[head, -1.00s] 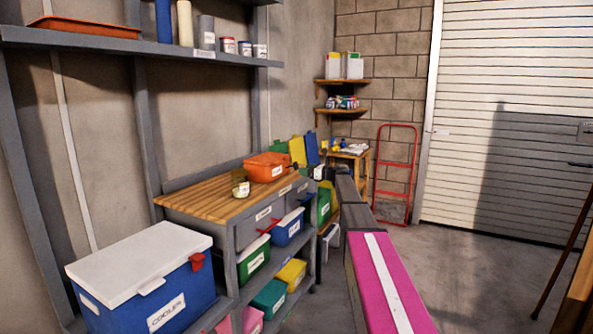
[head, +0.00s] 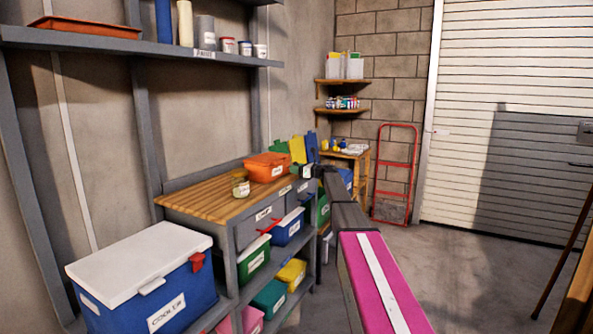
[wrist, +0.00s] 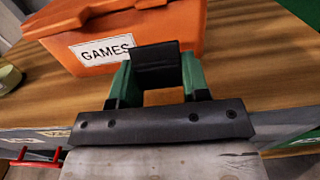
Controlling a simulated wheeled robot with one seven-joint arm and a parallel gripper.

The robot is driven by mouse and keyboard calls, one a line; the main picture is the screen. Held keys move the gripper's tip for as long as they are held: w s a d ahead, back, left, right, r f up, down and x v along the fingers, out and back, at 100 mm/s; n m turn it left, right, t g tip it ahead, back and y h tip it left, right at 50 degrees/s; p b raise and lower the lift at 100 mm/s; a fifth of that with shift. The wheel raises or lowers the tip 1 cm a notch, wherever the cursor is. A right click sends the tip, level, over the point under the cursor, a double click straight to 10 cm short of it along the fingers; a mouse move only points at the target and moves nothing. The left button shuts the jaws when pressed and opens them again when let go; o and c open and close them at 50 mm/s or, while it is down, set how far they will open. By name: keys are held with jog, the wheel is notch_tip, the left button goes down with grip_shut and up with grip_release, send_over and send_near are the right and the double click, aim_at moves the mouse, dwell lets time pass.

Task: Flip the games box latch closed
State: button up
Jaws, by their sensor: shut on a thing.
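The orange games box (head: 267,168) sits at the far end of the wooden worktop, its lid looking down on the body. In the wrist view the box (wrist: 180,50) fills the top, with its white GAMES label facing me. My gripper (wrist: 156,80), with green fingers, is at the front of the box, right of the label. It is shut on a black flat piece (wrist: 156,64), which looks like the games box latch. The fingers and this piece hide that part of the box front, so I cannot tell how the latch sits. My gripper also shows small in the head view (head: 306,172).
A small jar (head: 240,184) stands left of the box on the wooden worktop (head: 205,203). A white-lidded blue cooler (head: 145,275) is nearer. Upright yellow and blue panels stand beyond the box. Open floor lies right.

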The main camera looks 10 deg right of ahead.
jog(key=shift+r, duration=0.1)
jog(key=shift+r+g+h, duration=0.65)
jog(key=shift+g+h, duration=0.15)
jog(key=shift+h, duration=0.4)
jog(key=g+h, duration=0.1)
jog(key=r+h, duration=0.1)
jog(key=g+h, duration=0.1)
jog(key=shift+w+a+r+g, duration=0.3)
jog(key=shift+w+a+r, duration=0.1)
jog(key=g+h, duration=0.1)
jog(key=h, duration=0.1)
jog(key=a+r+g+h, duration=0.1)
jog(key=shift+w+r+g+h, duration=0.15)
jog(key=shift+w+g+h, duration=0.15)
jog(key=shift+w+h, duration=0.1)
jog(key=shift+w+a+r+g+h, duration=0.1)
jog(key=shift+a+g+h, duration=0.1)
jog(key=shift+g+h, duration=0.25)
jog(key=shift+w+a+r+g+h, duration=0.1)
jog(key=shift+a+g+h, duration=0.15)
jog(key=shift+h, duration=0.4)
jog(key=o, duration=0.9)
